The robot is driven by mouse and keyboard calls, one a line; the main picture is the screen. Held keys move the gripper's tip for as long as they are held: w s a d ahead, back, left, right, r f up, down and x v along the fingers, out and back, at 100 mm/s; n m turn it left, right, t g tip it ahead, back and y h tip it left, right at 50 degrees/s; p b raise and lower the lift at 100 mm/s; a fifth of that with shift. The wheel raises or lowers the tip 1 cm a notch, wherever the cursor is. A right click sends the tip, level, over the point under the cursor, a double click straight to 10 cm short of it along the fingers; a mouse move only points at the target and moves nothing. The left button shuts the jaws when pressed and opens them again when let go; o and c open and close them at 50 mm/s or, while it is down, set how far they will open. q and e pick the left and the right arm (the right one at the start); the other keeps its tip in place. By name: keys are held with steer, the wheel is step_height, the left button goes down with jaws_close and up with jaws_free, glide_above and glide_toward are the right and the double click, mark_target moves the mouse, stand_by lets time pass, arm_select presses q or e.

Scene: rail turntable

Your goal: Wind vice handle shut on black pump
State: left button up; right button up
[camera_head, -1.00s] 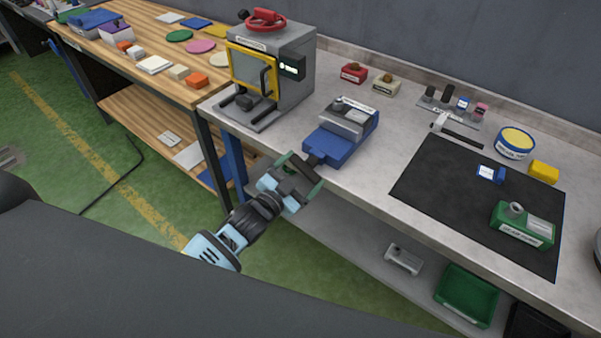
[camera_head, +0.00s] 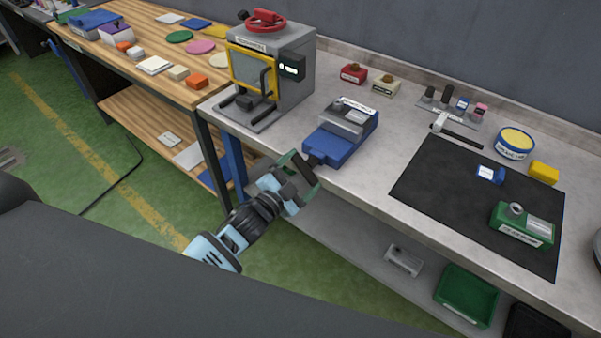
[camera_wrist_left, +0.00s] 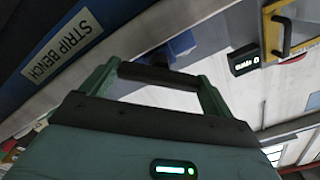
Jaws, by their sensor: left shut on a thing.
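The blue vice (camera_head: 333,148) with grey jaws stands at the near edge of the grey bench. A dark piece with a white label (camera_head: 356,105) shows at its top; I cannot tell for certain that it is the black pump. My left gripper (camera_head: 303,168), with green fingers, is at the vice's near end, just off the bench edge. It is shut on the vice handle, which the gripper largely hides in the head view. In the left wrist view a dark bar (camera_wrist_left: 158,75) spans between the green fingers, with the blue vice (camera_wrist_left: 180,45) beyond. My right gripper is not in view.
A grey machine (camera_head: 290,75) with a yellow-framed door stands left of the vice. A black mat (camera_head: 440,190) to the right carries a green pump-like block (camera_head: 523,226) and a small blue block (camera_head: 490,174). A green bin (camera_head: 466,295) sits below.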

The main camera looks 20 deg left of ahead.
arm_select(q)
steer(key=o, duration=0.8)
steer(key=v, duration=0.8)
steer(key=shift+b, duration=0.4)
steer(key=s+f+n+g+y, duration=0.2)
steer(key=s+f+n+g, duration=0.2)
steer(key=s+f, duration=0.5)
steer(key=s+a+f+n+g+y, duration=0.1)
steer(key=s+f+n, duration=0.5)
steer(key=s, duration=1)
step_height(320, 180, down, 3)
steer(key=g+y, duration=0.1)
steer(key=g, duration=0.1)
steer(key=shift+s+a+n+g, duration=0.25)
steer(key=shift+n+g, duration=0.05)
steer(key=shift+g, duration=0.1)
